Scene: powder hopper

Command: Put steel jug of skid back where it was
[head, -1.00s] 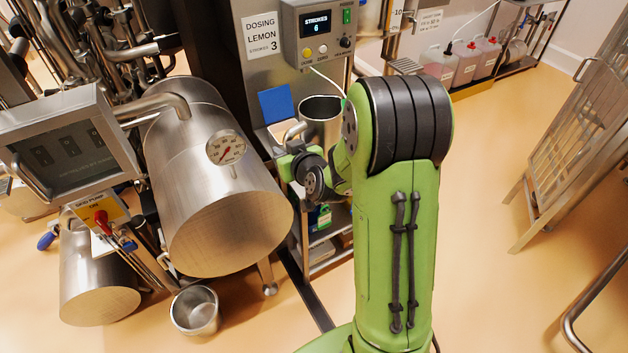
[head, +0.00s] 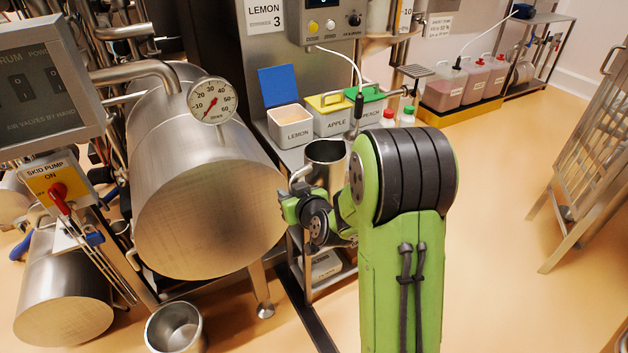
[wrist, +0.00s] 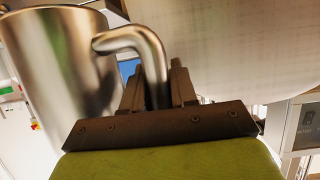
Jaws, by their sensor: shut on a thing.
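The steel jug (head: 326,166) is held up in front of the dosing bench, roughly upright with its open mouth showing. My gripper (head: 290,205) is on its left side, at the handle, partly hidden by my green wrist. In the wrist view, the jug (wrist: 68,75) fills the upper left, and its bent handle (wrist: 140,45) runs down between the two dark fingers of my gripper (wrist: 158,88). The fingers are shut on the handle. The skid with its large steel drum (head: 200,190) and dial gauge (head: 212,101) stands to the left. What is inside the jug cannot be seen.
A steel bucket (head: 175,328) stands on the floor below the drum. Canisters (head: 445,87) stand back right. A leaning metal rack (head: 590,150) is far right. The floor between is clear.

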